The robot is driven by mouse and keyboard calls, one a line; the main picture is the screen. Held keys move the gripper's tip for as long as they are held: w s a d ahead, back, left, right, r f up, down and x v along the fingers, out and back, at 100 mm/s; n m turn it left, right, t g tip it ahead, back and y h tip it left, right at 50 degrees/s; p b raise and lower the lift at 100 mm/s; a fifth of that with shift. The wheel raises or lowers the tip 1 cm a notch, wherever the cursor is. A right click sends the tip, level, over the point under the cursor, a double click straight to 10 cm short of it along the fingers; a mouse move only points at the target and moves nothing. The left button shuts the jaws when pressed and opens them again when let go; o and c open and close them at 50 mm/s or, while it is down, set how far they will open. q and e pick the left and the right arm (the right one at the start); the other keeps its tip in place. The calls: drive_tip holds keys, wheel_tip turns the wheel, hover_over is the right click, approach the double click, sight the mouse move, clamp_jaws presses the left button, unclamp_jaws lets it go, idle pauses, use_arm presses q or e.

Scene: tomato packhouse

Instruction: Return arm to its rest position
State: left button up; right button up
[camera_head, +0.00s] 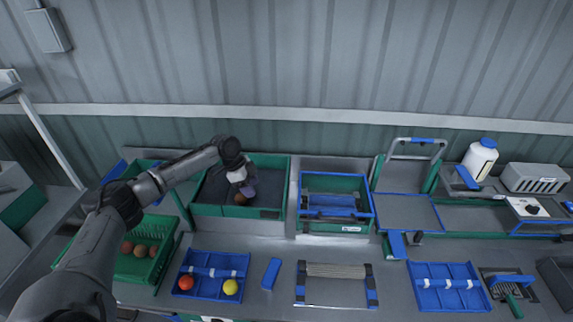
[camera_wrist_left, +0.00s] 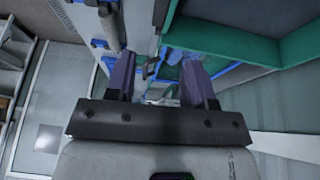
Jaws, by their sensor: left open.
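My left arm reaches in from the left, with its left gripper (camera_head: 246,188) over the green bin with the dark floor (camera_head: 213,211). My right arm and gripper are not in view.
A green crate (camera_head: 160,263) with several reddish tomatoes stands left. A blue tray (camera_head: 207,256) holds a red and a yellow tomato. A green-and-blue bin (camera_head: 337,182) stands right of the gripper. A white bottle (camera_head: 480,158) stands at the back right.

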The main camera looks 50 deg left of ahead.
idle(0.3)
use_arm(q)
drive_tip(key=w+d+r+n+y, duration=0.2)
drive_tip(key=d+r+n+y, duration=0.15)
drive_tip(key=d+y, duration=0.35)
drive_tip(key=s+d+f+t, duration=0.2)
drive_tip(key=d, duration=0.6)
drive_tip(key=s+d+f+t, duration=0.1)
drive_tip(key=d+f+t, duration=0.1)
drive_tip(key=d, duration=0.6)
drive_tip(key=s+d+f+n+g+h, duration=0.1)
drive_tip(key=s+d+f+g+h, duration=0.1)
drive_tip(key=s+d+f, duration=0.65)
drive_tip(key=s+d+f+n+g+h, duration=0.2)
drive_tip(key=s+d+f, duration=0.2)
drive_tip(key=s+d, duration=0.8)
drive_tip(key=w+a+p+v, duration=0.1)
drive_tip(key=p+v, duration=0.7)
drive_tip(key=w+a+p+v, duration=0.1)
drive_tip(key=p+v, duration=0.8)
drive_tip(key=shift+a+r, duration=0.2)
drive_tip(key=shift+a, duration=0.05)
